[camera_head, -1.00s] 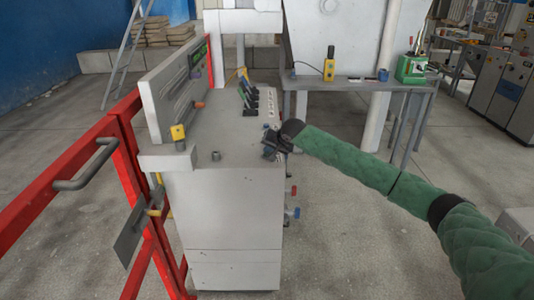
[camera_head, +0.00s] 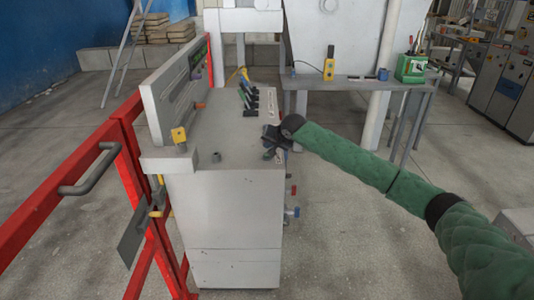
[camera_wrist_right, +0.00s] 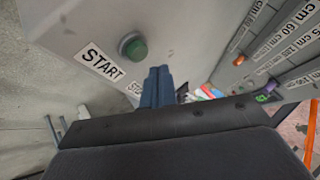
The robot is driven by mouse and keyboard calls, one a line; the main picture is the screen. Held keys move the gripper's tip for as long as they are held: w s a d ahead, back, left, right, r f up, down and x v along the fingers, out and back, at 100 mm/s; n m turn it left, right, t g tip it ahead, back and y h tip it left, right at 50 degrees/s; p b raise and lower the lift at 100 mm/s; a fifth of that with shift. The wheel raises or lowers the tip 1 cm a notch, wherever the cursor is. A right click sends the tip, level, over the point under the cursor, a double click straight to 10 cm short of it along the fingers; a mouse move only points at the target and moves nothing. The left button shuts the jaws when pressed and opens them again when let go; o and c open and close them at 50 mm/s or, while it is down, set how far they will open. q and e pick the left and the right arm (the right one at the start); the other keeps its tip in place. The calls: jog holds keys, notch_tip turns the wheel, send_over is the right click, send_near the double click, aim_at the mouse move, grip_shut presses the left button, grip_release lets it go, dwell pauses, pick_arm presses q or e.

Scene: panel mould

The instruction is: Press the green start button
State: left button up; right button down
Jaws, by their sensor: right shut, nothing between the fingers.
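The green start button (camera_wrist_right: 135,48) is a round knob on a dark collar, on a light grey panel in the right wrist view. A white START label (camera_wrist_right: 101,62) lies to its left. My right gripper (camera_wrist_right: 158,72) is shut and empty, its blue-grey fingertips to the right of and below the button in that view. They look apart from it; the exact gap is hard to tell. In the head view my right gripper (camera_head: 270,146) is at the right edge of the grey console's top (camera_head: 235,140). I cannot make out the green button there. My left gripper is not in view.

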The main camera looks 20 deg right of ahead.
jog(key=shift+r+p, duration=1.4)
jog(key=shift+r, duration=0.6)
jog(key=shift+f, duration=0.1)
